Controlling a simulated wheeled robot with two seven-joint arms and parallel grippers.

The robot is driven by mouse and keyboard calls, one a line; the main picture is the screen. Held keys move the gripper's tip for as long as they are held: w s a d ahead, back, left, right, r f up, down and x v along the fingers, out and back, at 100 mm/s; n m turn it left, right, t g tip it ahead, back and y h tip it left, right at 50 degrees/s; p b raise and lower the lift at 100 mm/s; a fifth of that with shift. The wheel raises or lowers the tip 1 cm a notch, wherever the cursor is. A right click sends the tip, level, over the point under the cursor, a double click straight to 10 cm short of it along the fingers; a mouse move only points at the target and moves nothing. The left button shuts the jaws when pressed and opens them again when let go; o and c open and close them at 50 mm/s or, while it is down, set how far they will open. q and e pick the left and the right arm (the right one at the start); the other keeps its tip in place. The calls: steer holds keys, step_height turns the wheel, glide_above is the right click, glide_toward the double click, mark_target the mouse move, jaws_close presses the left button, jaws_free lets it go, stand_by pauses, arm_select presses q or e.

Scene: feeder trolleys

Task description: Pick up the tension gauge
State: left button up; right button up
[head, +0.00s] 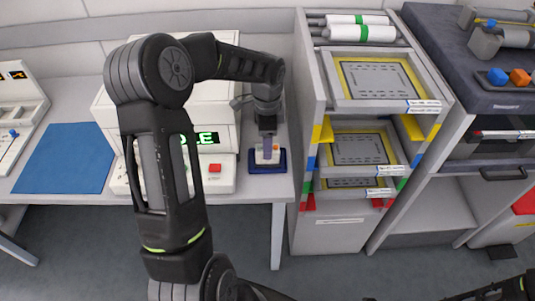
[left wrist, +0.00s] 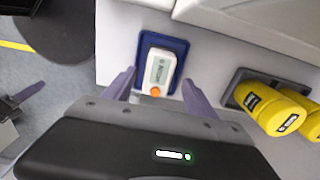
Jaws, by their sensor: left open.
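The tension gauge (left wrist: 161,70) is a small white device with a grey display and an orange button. It lies in a blue tray (left wrist: 143,45) on the white table. In the head view the gauge (head: 267,157) shows only in part below my gripper, with the blue tray (head: 268,170) around it. My left gripper (left wrist: 158,80) is open above the gauge, with one finger on each side of it. In the head view the left gripper (head: 267,143) points down over the tray.
Yellow cylinders (left wrist: 265,110) stand in a dark holder beside the tray. A white machine with a green display (head: 208,138) is left of the gripper. A blue mat (head: 65,157) lies further left. A shelf trolley with framed screens (head: 375,80) stands to the right.

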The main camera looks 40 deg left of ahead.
arm_select(q)
step_height(320, 180, down, 4)
steer(key=shift+d+f+p, duration=0.1)
steer(key=shift+d+p, duration=0.05)
steer(key=shift+p, duration=0.15)
stand_by(0.4)
jaws_close()
stand_by(0.5)
